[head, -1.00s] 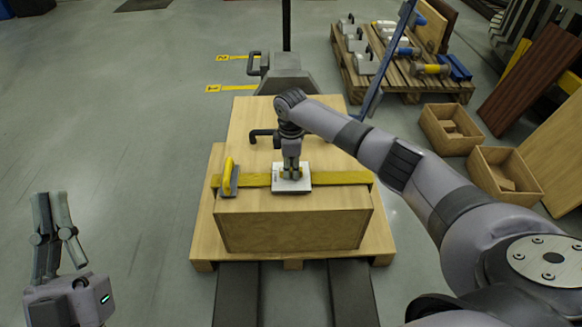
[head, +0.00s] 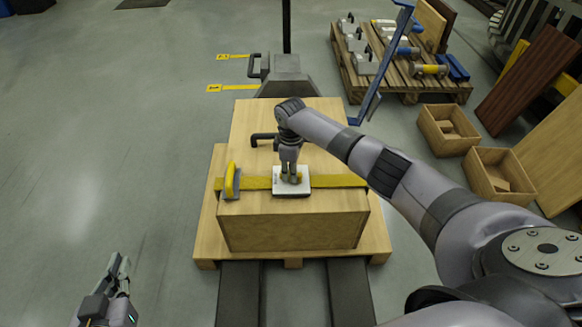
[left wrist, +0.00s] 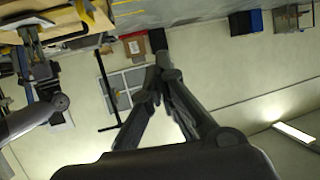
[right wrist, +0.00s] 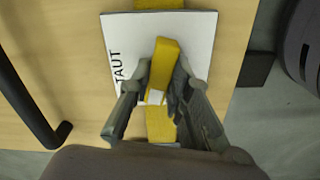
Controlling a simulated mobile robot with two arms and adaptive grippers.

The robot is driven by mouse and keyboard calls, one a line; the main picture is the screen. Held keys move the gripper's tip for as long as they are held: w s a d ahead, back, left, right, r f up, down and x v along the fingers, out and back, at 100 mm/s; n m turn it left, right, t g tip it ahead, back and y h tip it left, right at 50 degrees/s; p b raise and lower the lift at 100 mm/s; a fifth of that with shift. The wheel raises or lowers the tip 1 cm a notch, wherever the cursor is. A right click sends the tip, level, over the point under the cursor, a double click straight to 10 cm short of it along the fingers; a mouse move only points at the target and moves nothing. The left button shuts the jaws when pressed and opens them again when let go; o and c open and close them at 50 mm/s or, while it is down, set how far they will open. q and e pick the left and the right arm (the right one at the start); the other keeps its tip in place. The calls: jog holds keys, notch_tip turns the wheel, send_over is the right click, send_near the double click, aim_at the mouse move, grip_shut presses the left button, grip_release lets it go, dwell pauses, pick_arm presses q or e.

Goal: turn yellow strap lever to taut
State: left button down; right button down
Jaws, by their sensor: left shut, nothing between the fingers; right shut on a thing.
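A white plate (head: 291,190) lies on top of the wooden box, over the yellow strap (head: 340,181). In the right wrist view the plate (right wrist: 190,28) shows the word TAUT near its left edge. A yellow lever (right wrist: 166,60) stands over the plate there, roughly in line with the strap. My right gripper (head: 291,178) is shut on the lever, with a finger on each side of it in the right wrist view (right wrist: 160,92). My left gripper (head: 119,262) is shut and empty, low at the left over open floor. Its fingertips meet in the left wrist view (left wrist: 163,72).
The wooden box (head: 293,230) sits on a pallet (head: 207,245). A grey block with a yellow handle (head: 232,180) sits at the strap's left end. A black handle (head: 263,139) is behind the plate. Open crates (head: 447,145) and a loaded pallet stand right. Floor at left is clear.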

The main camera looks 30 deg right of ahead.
jog(key=shift+r+m+p, duration=0.1)
jog(key=shift+m+p, duration=0.8)
jog(key=shift+a+m+p, duration=0.1)
jog(key=shift+m+p, duration=0.7)
jog(key=shift+p, duration=0.1)
jog(key=shift+m, duration=0.3)
pick_arm(q)
jog(key=s+a+f+g+y+p, duration=0.1)
jog(key=s+a+f+g, duration=0.3)
jog(key=s, duration=0.4)
jog(key=s+a+f+g+y+p, duration=0.1)
jog(key=s+f+g+y, duration=0.1)
jog(key=s+f+g, duration=0.35)
pick_arm(e)
jog(key=shift+m, duration=1.1)
jog(key=m+p, duration=0.2)
jog(key=m, duration=0.3)
pick_arm(q)
notch_tip(320, 180, down, 9)
jog(key=g, duration=0.1)
jog(key=shift+f+n+p, duration=0.2)
jog(key=shift+n+p, duration=0.1)
jog(key=shift+p, duration=0.1)
pick_arm(e)
jog(key=shift+m, duration=2)
pick_arm(q)
jog(key=shift+s, duration=0.15)
